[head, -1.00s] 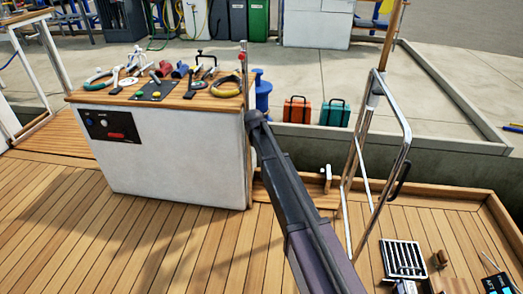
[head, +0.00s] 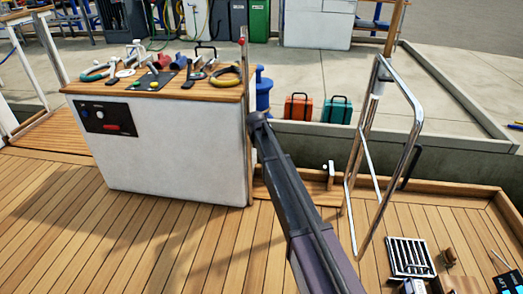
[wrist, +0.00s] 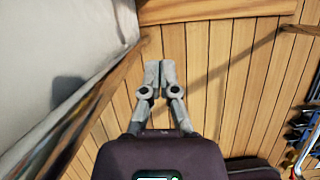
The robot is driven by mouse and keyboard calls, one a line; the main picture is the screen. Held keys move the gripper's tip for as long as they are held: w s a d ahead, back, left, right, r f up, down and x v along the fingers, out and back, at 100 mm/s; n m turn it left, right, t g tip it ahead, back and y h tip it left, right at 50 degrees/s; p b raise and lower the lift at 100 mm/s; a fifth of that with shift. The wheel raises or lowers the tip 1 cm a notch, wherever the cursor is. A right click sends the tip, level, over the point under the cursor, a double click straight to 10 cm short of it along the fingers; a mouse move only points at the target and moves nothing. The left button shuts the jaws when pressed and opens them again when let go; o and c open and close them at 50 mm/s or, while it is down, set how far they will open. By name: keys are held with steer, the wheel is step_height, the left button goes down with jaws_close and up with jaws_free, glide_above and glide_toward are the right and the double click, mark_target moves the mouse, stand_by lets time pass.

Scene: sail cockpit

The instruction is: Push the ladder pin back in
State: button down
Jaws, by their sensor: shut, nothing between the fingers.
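The chrome ladder (head: 415,110) stands at the right of the head view, by the deck's edge, with a black handle (head: 410,170) on its right side. A small pale knob (head: 325,167) shows low at the deck's edge, left of the ladder. I cannot tell whether it is the ladder pin. My arm crosses the middle of the head view, and its gripper end cannot be made out there. In the wrist view my gripper (wrist: 160,65) is shut and empty, its fingertips together over the planked deck. No ladder or pin is clear in that view.
A white cabinet (head: 170,150) with tools on its wooden top stands left of my arm; its pale side (wrist: 50,50) seems close in the wrist view. A grate (head: 410,257) and small items lie at the lower right. The deck (head: 110,235) at left is clear.

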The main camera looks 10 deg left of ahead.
steer(key=shift+w+d+f+b, duration=0.1)
steer(key=shift+w+f+b, duration=0.3)
steer(key=shift+w, duration=0.45)
steer(key=shift+w+d+f+b, duration=0.1)
steer(key=shift+w+f+b, duration=0.15)
steer(key=shift+w+f, duration=0.4)
steer(key=shift+w+f+b, duration=0.25)
steer(key=shift+w+b, duration=0.1)
steer(key=shift+w, duration=0.65)
steer(key=shift+w, duration=2.05)
steer(key=shift+d, duration=0.1)
steer(key=shift+s, duration=0.1)
